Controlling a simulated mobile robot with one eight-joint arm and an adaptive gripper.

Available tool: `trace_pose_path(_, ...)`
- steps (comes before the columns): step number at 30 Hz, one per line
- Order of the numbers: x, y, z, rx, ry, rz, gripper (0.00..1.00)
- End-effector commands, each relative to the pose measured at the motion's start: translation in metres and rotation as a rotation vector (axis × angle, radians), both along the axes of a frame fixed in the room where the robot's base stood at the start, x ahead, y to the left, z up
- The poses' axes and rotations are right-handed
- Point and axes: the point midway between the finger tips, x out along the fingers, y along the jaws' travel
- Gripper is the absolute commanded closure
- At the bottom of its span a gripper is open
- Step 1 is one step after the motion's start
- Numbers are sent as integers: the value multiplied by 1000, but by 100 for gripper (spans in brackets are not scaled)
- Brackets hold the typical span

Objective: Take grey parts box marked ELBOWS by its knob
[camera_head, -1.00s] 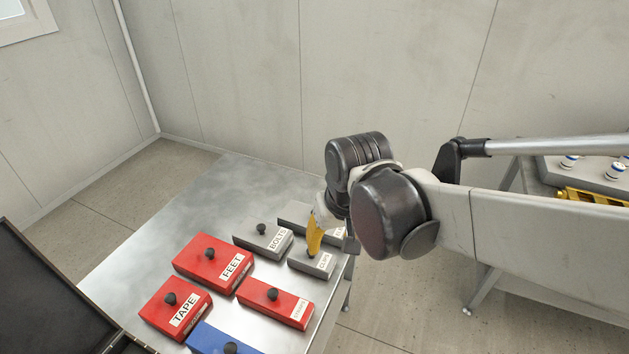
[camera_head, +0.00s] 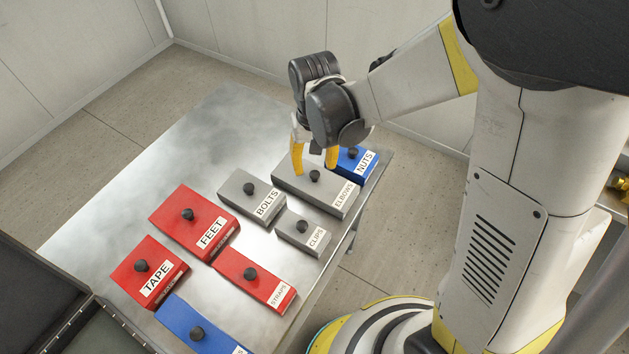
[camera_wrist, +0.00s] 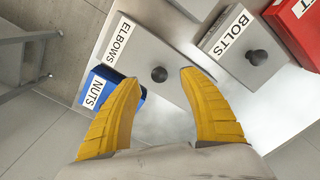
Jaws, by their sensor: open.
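The grey parts box marked ELBOWS (camera_head: 330,196) lies on the metal table, with a dark round knob (camera_head: 315,175) on top. My gripper (camera_head: 315,170) is open and empty, its two yellow fingers pointing down over the far side of this box, near the knob. In the wrist view the ELBOWS box (camera_wrist: 145,52) lies ahead of the spread fingers of my gripper (camera_wrist: 158,80). Its knob (camera_wrist: 159,74) shows between and slightly beyond the fingertips. I cannot tell the exact height of the fingers over the box.
The blue NUTS box (camera_head: 363,162) stands close on the right. Grey BOLTS (camera_head: 252,195) and CLIPS (camera_head: 302,233) boxes lie close by. Red FEET (camera_head: 195,221), TAPE (camera_head: 148,272) and STRAPS (camera_head: 254,280) boxes are further left and nearer. The table's far left part (camera_head: 215,125) is clear.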

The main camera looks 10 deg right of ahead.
Motion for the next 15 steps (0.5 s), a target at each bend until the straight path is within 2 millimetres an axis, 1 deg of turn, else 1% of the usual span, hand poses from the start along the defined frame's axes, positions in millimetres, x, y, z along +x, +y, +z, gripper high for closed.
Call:
trace_pose_path(5,1,0,-17,0,0,0,50)
trace_pose_path(9,3,0,-41,0,0,0,50)
trace_pose_path(11,3,-1,-49,0,-1,0,50)
trace_pose_path(13,3,-1,-54,0,-1,0,50)
trace_pose_path(15,3,-1,-54,0,-1,0,50)
